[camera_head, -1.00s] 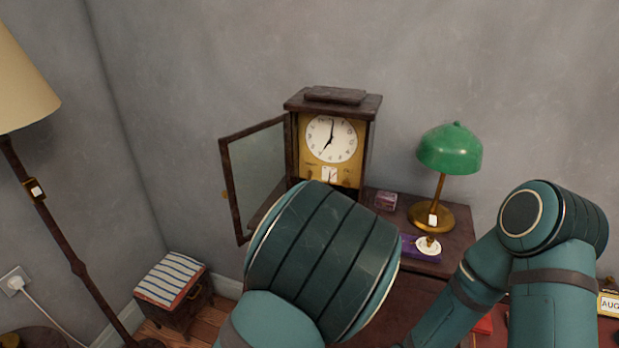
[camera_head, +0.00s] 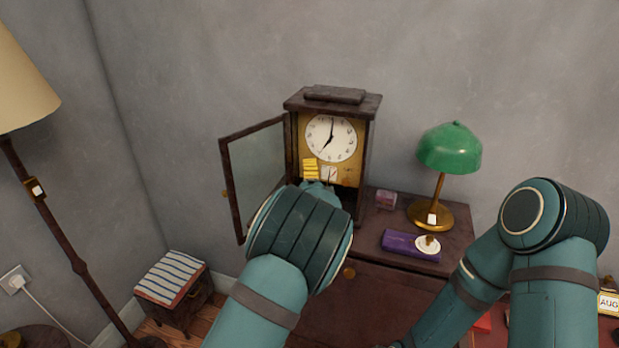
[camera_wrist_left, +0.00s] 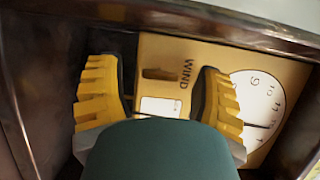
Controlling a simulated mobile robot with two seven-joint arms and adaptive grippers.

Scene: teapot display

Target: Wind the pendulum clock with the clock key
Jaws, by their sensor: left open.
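The pendulum clock (camera_head: 340,95) stands on the dark cabinet against the wall, with its glass door (camera_head: 258,170) swung open to the left. Its white dial (camera_head: 331,138) shows above a gold plate, and the dial is at the right in the left wrist view (camera_wrist_left: 258,100). My left gripper (camera_wrist_left: 155,82) is open, its yellow fingers apart at the plate, near the word WIND. A brown elongated piece (camera_wrist_left: 160,74) lies between them; I cannot tell whether it is the clock key or a slot. In the head view one yellow finger (camera_head: 311,168) shows below the dial. My right gripper is out of view.
A green lamp (camera_head: 449,150), a small purple box (camera_head: 386,200), a longer purple box (camera_head: 400,240) and a round white-topped piece (camera_head: 428,246) are right of the clock. A striped stool (camera_head: 172,278) and floor lamp (camera_head: 50,215) stand left. The open door borders my left arm.

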